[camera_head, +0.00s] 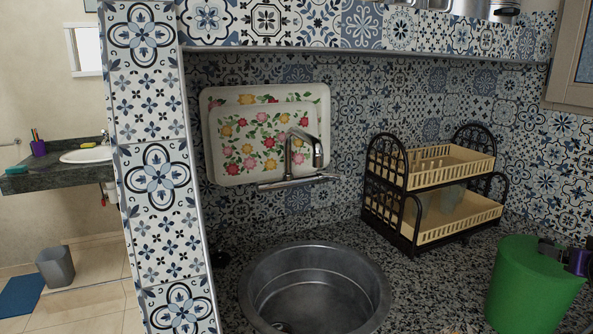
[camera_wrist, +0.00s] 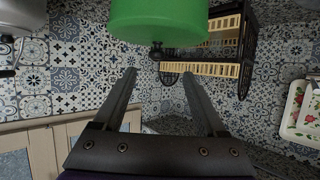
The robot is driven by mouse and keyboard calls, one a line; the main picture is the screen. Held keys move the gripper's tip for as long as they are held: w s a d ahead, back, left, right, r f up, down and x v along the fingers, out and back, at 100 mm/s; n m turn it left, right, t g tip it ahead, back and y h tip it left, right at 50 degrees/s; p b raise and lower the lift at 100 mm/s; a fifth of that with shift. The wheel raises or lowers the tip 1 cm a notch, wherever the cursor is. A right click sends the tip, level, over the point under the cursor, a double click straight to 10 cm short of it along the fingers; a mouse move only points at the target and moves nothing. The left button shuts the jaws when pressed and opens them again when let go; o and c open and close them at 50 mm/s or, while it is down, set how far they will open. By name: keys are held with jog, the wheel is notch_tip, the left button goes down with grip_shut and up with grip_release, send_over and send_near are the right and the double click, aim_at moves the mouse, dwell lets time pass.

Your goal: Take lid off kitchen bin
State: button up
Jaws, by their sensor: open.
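The green kitchen bin (camera_head: 530,290) stands on the granite counter at the right of the head view. Its flat green top, seemingly the lid (camera_head: 525,248), is on it. In the wrist view, which is upside down, the bin (camera_wrist: 158,20) is at the top edge, with a small dark knob (camera_wrist: 156,49) sticking out from its lid side. My gripper (camera_wrist: 159,73) is open and empty, its two fingers pointing toward the bin. The knob lies between the finger lines, just beyond the tips. In the head view, part of my gripper (camera_head: 565,256) shows at the bin's upper right.
A dark dish rack with cream trays (camera_head: 455,215) stands behind the bin. A round metal sink (camera_head: 315,290) and a tap (camera_head: 300,160) are to the left. A flowered tray (camera_head: 265,135) leans on the tiled wall. A wooden cabinet (camera_head: 572,60) hangs upper right.

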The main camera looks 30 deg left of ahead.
aim_at(542, 238)
jog(key=x, duration=0.3)
jog(key=b+x, duration=0.1)
jog(key=x, duration=0.2)
jog(key=r+b+x, duration=0.1)
jog(key=x, duration=0.2)
jog(key=shift+w+r, duration=0.1)
jog(key=shift+w, duration=0.1)
jog(key=shift+d+b+x, duration=0.15)
jog(key=shift+b+x, duration=0.05)
jog(key=shift+x, duration=1.15)
jog(key=shift+d+b+x, duration=0.15)
jog(key=shift+x, duration=1.25)
grip_shut()
